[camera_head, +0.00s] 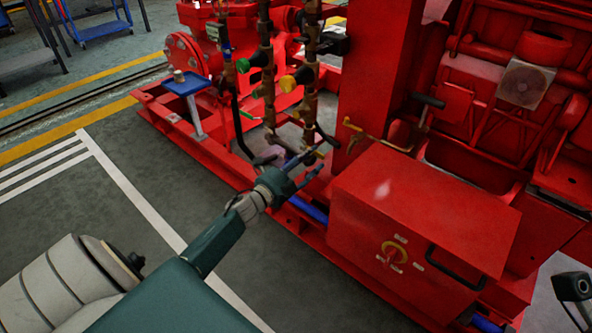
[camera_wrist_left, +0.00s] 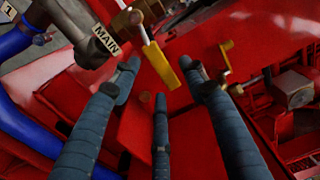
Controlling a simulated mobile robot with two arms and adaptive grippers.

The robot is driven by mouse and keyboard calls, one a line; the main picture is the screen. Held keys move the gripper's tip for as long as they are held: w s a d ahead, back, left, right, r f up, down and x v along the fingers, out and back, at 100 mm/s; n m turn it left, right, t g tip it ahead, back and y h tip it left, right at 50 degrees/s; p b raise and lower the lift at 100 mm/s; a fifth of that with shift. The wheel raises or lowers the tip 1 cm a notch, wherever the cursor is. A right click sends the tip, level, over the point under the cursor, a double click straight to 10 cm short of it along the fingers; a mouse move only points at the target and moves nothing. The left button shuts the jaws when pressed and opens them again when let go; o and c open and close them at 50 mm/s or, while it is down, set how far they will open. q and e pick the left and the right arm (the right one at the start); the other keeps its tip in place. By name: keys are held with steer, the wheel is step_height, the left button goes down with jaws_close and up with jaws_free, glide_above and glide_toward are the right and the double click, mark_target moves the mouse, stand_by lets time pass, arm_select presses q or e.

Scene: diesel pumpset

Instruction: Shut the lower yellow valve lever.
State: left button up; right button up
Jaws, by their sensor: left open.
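The lower yellow valve lever (camera_wrist_left: 161,66) shows in the left wrist view as a flat bar, pale near its pivot and yellow at its end. It slants down to the right from a brass valve (camera_wrist_left: 128,18) beside a pipe fitting labelled MAIN. My left gripper (camera_wrist_left: 160,78) is open, with the lever's yellow end between its two upper fingers and no clear grip on it. A third finger is below. In the head view my left gripper (camera_head: 316,166) is at the foot of the pipes, where the lever is too small to make out clearly. My right gripper is not recognisable.
Another yellow handle (camera_wrist_left: 227,56) is just right of the fingers; a yellow handle (camera_head: 352,124) also shows in the head view. A red box (camera_head: 420,210) stands right of my gripper. Vertical pipes (camera_head: 308,80) rise behind it. Open floor (camera_head: 130,220) lies left.

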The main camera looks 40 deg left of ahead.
arm_select(q)
steer(key=s, duration=0.8)
steer(key=shift+s+a, duration=0.3)
steer(key=shift+s, duration=0.05)
